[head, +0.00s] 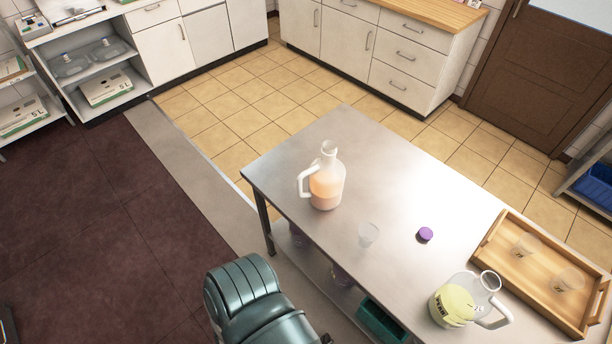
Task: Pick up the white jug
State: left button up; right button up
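A whitish translucent jug (327,183) with a white handle stands upright on the steel table, near its far left corner. Its handle points left, its neck appears open, and orange liquid shows in its lower part. A second, clear jug (466,301) with a white handle and a yellow label or contents stands near the table's front right, handle to the right. A purple cap (425,234) lies on the table between the jugs. Neither of my grippers is in view, and nothing touches the jugs.
The tabletop around the left jug is mostly clear. A green bin (382,320) sits below. White cabinets (385,50) line the back.

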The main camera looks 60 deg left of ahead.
aim_at(326, 174)
jog(key=u, duration=1.7)
